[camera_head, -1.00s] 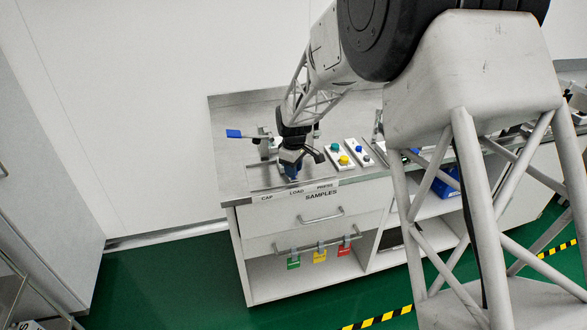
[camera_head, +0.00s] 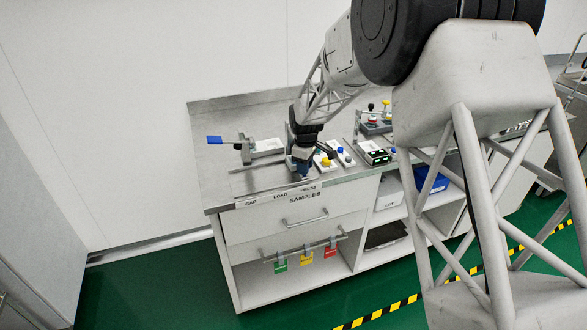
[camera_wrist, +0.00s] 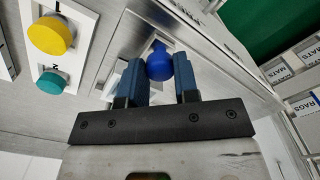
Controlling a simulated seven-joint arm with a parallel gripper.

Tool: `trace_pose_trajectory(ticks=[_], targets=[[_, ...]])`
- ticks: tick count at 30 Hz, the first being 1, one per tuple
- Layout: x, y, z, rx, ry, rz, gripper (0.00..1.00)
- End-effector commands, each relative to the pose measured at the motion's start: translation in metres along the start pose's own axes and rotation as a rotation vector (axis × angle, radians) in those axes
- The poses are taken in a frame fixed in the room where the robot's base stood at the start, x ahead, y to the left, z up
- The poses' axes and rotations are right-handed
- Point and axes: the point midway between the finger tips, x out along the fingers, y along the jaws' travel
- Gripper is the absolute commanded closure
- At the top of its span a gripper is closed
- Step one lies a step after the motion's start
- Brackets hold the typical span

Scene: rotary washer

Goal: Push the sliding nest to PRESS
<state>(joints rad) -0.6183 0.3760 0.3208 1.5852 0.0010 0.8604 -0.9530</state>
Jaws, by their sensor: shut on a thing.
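My gripper (camera_head: 303,172) is down at the front part of the steel bench, just behind the PRESS label (camera_head: 308,188). In the wrist view its two blue fingers (camera_wrist: 158,78) stand on either side of a round blue knob (camera_wrist: 159,64), shut on it. The knob appears to be the handle of the sliding nest; the nest's body is mostly hidden by my gripper. The LOAD label (camera_head: 280,195) and the CAP label (camera_head: 251,203) lie to the left along the front edge.
A button box with a yellow button (camera_head: 326,163) is close right of my gripper; the yellow button (camera_wrist: 52,35) and a teal button (camera_wrist: 50,83) show in the wrist view.

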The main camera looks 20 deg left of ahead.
Motion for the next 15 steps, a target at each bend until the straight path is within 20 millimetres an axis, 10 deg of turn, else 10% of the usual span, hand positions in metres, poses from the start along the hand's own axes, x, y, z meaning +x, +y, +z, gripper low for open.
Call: trace_pose_trajectory(ticks=[9, 10, 15], targets=[[0.0001, 0.004, 0.0042, 0.001, -0.001, 0.002, 1.0], [0.0, 0.0042, 0.0044, 0.001, -0.001, 0.002, 0.7], [-0.0001, 0.0035, 0.0036, 0.001, -0.001, 0.002, 0.46]])
